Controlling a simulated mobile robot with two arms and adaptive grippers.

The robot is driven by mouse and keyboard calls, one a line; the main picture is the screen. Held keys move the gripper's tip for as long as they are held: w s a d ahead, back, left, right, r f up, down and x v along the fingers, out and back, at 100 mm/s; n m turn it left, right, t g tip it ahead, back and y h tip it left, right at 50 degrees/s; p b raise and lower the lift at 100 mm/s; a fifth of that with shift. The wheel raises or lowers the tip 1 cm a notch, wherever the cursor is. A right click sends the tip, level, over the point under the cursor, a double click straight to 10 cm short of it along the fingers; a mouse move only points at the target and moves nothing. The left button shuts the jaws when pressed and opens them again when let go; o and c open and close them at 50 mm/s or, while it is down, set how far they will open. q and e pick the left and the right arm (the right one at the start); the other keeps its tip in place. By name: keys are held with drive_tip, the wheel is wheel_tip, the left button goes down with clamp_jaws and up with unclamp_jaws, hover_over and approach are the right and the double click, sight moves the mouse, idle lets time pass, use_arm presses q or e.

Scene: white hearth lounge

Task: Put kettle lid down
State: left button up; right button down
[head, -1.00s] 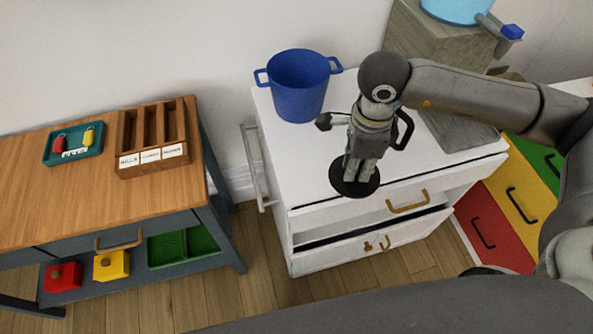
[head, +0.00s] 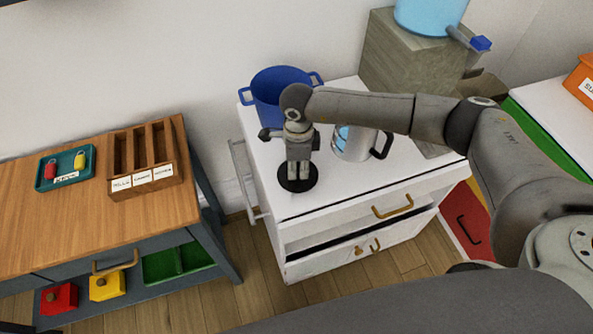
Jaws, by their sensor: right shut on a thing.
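My right gripper (head: 298,170) is shut on the black round kettle lid (head: 297,184) and points down over the front left part of the white cabinet top (head: 335,190). I cannot tell whether the lid touches the surface. The silver kettle (head: 352,146) with a black handle stands just right of the gripper, its top open with light blue showing inside. My forearm passes over part of the kettle. My left gripper is not in view.
A blue pot (head: 270,88) stands behind the gripper. A wooden block (head: 405,62) bears a light blue dispenser (head: 430,12) at the back right. The cabinet top's front strip is clear. A wooden-topped table (head: 90,215) with a slotted box (head: 146,160) stands at left.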

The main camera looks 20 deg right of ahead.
drive_tip(key=shift+w+f, duration=0.15)
drive_tip(key=shift+f, duration=0.05)
wheel_tip(320, 180, down, 2)
drive_tip(key=shift+a+p, duration=0.1)
drive_tip(key=shift+p, duration=0.6)
drive_tip(key=shift+w+f, duration=0.1)
drive_tip(key=shift+f, duration=0.5)
drive_tip(key=shift+f, duration=0.25)
drive_tip(key=c, duration=1.4)
unclamp_jaws()
drive_tip(key=shift+r, duration=0.1)
drive_tip(key=shift+o, duration=0.2)
